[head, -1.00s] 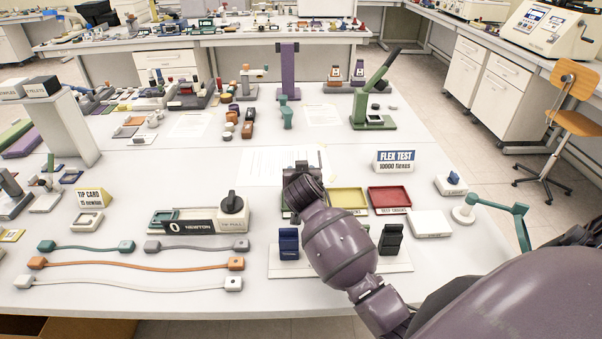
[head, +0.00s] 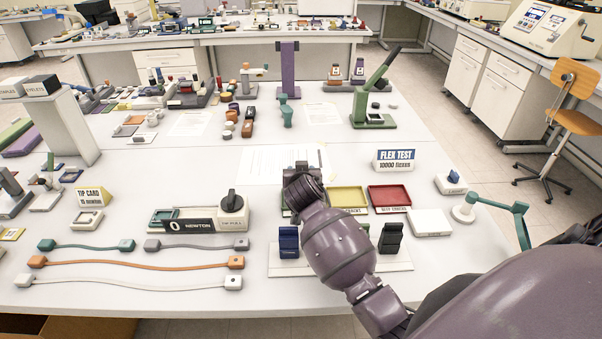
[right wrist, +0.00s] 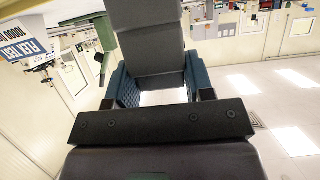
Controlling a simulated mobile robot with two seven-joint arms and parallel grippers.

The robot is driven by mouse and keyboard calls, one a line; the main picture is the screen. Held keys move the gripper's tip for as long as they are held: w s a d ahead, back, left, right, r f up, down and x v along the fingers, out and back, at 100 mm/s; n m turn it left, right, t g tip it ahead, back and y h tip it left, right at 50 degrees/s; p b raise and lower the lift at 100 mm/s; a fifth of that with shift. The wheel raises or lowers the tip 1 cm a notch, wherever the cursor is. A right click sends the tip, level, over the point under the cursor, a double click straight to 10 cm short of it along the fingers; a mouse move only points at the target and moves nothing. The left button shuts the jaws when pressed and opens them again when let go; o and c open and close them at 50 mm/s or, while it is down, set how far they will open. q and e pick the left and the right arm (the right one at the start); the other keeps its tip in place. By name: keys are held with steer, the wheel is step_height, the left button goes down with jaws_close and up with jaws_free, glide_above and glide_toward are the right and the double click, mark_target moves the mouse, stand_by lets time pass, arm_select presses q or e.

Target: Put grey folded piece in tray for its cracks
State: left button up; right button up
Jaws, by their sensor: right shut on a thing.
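In the right wrist view my right gripper (right wrist: 152,92) is shut on the grey folded piece (right wrist: 150,32), whose flat grey face runs up between the two blue-green finger pads. In the head view my right forearm and wrist hide the gripper's tips and the piece. Beyond the wrist lie a yellow tray (head: 349,198), a red tray (head: 389,197) with a deep-cracks label, and a green tray (head: 287,212) mostly covered by my arm. The yellow tray's label is partly hidden. I cannot see cracks on the piece. My left gripper is not in view.
A white stand (head: 400,262) holds a blue piece (head: 288,241) and a black piece (head: 391,238) beside my forearm. A flex test sign (head: 396,160) stands behind the trays. A white block (head: 430,222) is at right, a newton gauge (head: 190,226) at left.

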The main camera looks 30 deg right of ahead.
steer(key=shift+f+b, duration=0.55)
steer(key=shift+f, duration=0.35)
steer(key=o, duration=1.1)
steer(key=shift+c, duration=0.2)
step_height(320, 180, up, 20)
steer(key=p, duration=0.1)
